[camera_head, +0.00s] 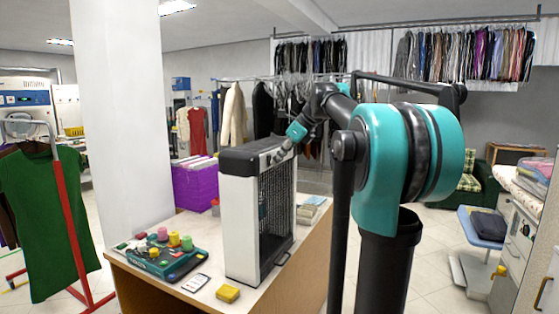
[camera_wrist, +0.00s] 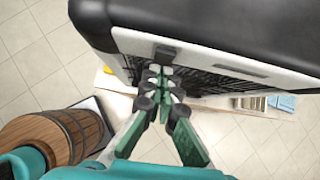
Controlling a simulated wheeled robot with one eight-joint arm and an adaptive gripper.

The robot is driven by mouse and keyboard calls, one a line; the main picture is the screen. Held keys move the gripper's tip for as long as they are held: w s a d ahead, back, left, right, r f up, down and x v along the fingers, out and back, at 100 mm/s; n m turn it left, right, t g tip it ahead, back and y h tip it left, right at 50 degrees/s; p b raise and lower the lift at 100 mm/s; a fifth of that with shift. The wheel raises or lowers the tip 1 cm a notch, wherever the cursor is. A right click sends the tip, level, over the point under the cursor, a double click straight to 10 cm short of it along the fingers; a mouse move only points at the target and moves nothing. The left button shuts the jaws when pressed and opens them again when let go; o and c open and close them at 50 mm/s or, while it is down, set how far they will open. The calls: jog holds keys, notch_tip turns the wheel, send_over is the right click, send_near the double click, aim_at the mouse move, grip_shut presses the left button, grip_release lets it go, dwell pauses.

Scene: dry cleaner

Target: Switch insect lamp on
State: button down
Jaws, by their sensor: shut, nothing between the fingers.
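The insect lamp (camera_head: 232,218) is an upright white box with a black top and a dark grille on its right side, standing on the counter. In the wrist view the lamp's black top and white frame (camera_wrist: 132,42) fill the upper part. My gripper (camera_wrist: 157,76) is shut and empty, with its fingertips at the grille side just under the white frame. A small dark grey tab (camera_wrist: 165,54) on the frame lies right by the fingertips; I cannot tell whether they touch it.
The counter (camera_head: 205,228) also bears a teal tray with thread spools (camera_head: 166,256), a yellow block (camera_head: 228,293) and a white card (camera_head: 196,283). A wooden barrel (camera_wrist: 50,135) shows in the wrist view. A white pillar (camera_head: 120,110) stands behind the counter's left end.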

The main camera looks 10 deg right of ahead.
jog(key=shift+w+a+f, duration=0.15)
jog(key=shift+w+a, duration=0.05)
dwell(0.3)
jog(key=shift+r, duration=0.85)
